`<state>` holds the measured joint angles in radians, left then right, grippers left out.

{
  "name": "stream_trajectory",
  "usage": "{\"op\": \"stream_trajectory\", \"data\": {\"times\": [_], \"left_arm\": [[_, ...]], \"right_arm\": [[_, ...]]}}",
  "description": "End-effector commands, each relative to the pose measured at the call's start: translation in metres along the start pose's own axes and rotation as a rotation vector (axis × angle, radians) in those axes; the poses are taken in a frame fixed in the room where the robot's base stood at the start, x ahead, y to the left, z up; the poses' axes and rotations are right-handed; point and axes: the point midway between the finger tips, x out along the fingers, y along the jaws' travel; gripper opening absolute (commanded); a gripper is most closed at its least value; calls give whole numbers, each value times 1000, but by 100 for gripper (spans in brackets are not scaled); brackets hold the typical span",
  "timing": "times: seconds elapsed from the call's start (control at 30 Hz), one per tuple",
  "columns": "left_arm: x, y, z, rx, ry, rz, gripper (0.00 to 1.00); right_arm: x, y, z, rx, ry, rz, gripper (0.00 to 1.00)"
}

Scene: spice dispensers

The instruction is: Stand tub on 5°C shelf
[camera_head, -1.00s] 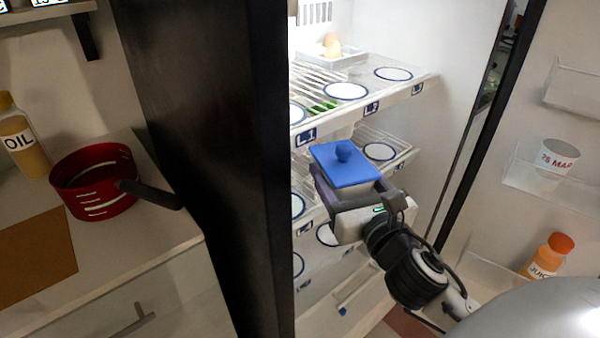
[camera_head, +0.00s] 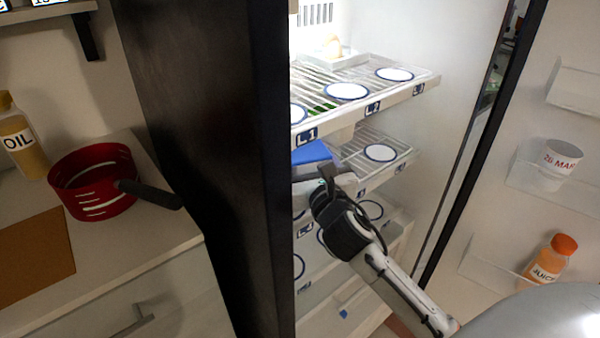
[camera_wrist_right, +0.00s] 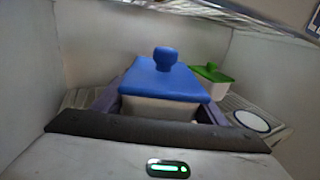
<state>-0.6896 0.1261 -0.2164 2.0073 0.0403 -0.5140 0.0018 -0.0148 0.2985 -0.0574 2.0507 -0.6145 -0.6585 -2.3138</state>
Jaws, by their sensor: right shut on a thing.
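The tub, white with a blue knobbed lid, is held at the left part of the second fridge shelf (camera_head: 404,156), under the top shelf. In the head view only part of its blue lid (camera_head: 311,153) shows; the top shelf and fridge side hide the rest. In the right wrist view the tub (camera_wrist_right: 160,106) is upright between the fingers of my right gripper (camera_wrist_right: 160,100), which is shut on it. I cannot tell whether its base touches the shelf. My left gripper is not in view.
A green-lidded tub (camera_wrist_right: 212,73) stands behind the blue one, to its right in the wrist view. The top shelf (camera_head: 421,88) is close above. White discs ringed in blue mark shelf spots; one on the second shelf (camera_head: 380,153) is empty. The open door holds a juice bottle (camera_head: 550,259).

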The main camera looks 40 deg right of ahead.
Motion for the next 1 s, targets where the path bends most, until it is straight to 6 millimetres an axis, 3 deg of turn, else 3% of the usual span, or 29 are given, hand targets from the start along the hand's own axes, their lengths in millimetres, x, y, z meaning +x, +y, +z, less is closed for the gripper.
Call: {"op": "stream_trajectory", "data": {"times": [0.17,0.4,0.83,0.87,0.93,1.0], "left_arm": [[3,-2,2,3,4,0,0],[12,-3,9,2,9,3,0],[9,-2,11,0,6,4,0],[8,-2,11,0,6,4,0],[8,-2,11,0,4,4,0],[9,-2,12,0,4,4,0]], "right_arm": [[0,0,-12,0,-3,-1,35],[2,0,-45,3,-3,-1,35],[4,1,-49,-1,-4,1,35],[3,1,-49,-1,-1,0,71],[3,1,-49,-1,-1,0,82],[3,1,-49,-1,-1,0,84]]}}
